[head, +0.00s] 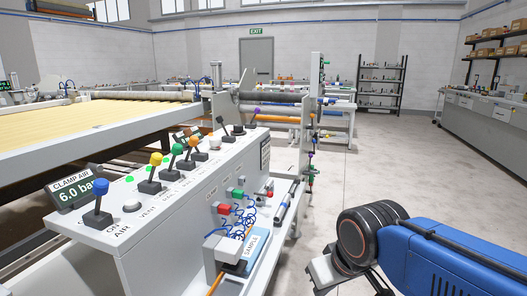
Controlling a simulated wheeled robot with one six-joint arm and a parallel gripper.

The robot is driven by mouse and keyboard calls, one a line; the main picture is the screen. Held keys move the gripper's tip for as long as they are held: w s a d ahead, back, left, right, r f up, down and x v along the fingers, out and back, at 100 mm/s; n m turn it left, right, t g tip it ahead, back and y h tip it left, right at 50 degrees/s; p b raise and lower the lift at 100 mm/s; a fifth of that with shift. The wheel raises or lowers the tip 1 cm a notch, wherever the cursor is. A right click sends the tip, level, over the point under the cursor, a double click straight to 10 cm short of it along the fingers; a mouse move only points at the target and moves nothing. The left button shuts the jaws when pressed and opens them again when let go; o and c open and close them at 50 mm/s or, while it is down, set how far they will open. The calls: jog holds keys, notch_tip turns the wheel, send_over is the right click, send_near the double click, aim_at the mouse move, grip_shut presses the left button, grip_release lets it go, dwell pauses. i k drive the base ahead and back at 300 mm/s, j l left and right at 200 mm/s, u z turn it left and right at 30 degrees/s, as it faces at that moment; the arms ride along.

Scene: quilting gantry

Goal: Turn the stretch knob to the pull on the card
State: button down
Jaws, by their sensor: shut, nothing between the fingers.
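No control in the head view carries a readable stretch label, so I cannot tell which one is the stretch knob. A low black knob (238,129) sits at the far end of the grey control console (180,205). I cannot make out a card with a pull value. A blue card marked SAMPLE (256,246) lies on the shelf at the console's right side. My gripper (322,272) is at the lower right, shut and empty, apart from the console and shelf.
Several colour-topped levers, including a blue one (97,203), stand along the console. A display (76,190) reads CLAMP AIR 6.0 bar. Red and green fittings with blue coiled hoses (247,218) stick out on the right side. Open floor (385,185) lies to the right.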

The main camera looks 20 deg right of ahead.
aim_at(215, 143)
jog(key=i+l+u, duration=0.1)
jog(key=l, duration=0.45)
jog(key=i+l+u, duration=0.15)
jog(key=l, duration=0.4)
jog(key=i+l+u, duration=0.1)
jog(key=i+l, duration=0.15)
jog(key=l, duration=0.3)
jog(key=i+l+u, duration=0.15)
jog(key=l, duration=0.4)
jog(key=i+l+u, duration=0.1)
jog(key=l, duration=0.5)
jog(key=l+u, duration=0.1)
jog(key=l, duration=0.5)
jog(key=i, duration=0.1)
